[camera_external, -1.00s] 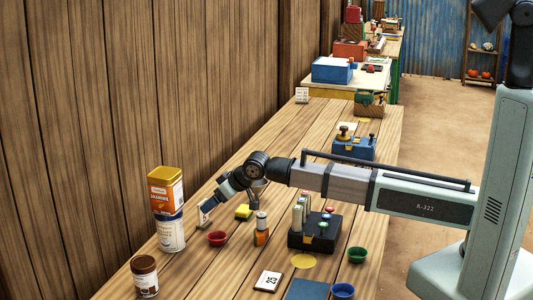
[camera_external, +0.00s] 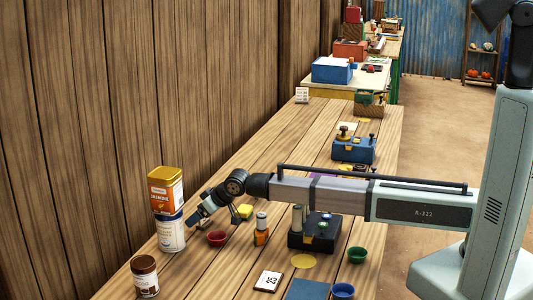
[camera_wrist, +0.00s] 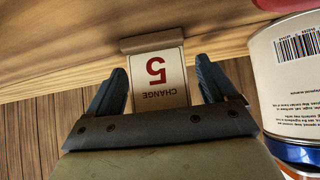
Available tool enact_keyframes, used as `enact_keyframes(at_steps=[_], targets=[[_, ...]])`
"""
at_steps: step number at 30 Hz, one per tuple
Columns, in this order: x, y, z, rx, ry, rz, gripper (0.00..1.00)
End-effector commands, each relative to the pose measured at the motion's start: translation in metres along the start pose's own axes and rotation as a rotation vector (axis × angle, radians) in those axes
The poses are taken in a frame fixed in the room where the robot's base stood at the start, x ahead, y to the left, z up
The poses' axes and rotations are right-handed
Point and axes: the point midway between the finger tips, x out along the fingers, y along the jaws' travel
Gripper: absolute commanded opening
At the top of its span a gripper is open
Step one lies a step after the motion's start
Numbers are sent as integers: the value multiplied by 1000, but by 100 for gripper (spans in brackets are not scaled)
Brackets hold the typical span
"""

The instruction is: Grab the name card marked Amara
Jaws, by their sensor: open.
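A cream card (camera_wrist: 160,85) with a red 5 and the word CHANGE, upside down in the wrist view, stands in a wooden holder (camera_wrist: 152,41). My gripper (camera_wrist: 162,66) is open, with one finger on each side of this card. I see no grip on the card. In the external view, my gripper (camera_external: 193,220) is low over the table, beside the stacked tins. No card that reads Amara can be made out. A small white card (camera_external: 302,95) stands far back on the table by the wall, its marks too small to read.
An orange tin (camera_external: 165,190) sits on a white and blue tin (camera_external: 171,234) close to my gripper. A red bowl (camera_external: 217,239), a yellow block (camera_external: 244,212) and a black box (camera_external: 314,235) stand to the right. A brown jar (camera_external: 145,277) is in front.

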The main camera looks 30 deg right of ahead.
Motion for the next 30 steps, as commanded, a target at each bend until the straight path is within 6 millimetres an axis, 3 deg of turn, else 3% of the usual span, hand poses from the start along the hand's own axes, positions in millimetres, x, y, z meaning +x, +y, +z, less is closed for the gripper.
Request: enact_keyframes(at_steps=[2,20,30], targets=[[0,0,0,0,0,0,85],[-1,0,0,0,0,0,29],[-5,0,-5,0,1,0,29]])
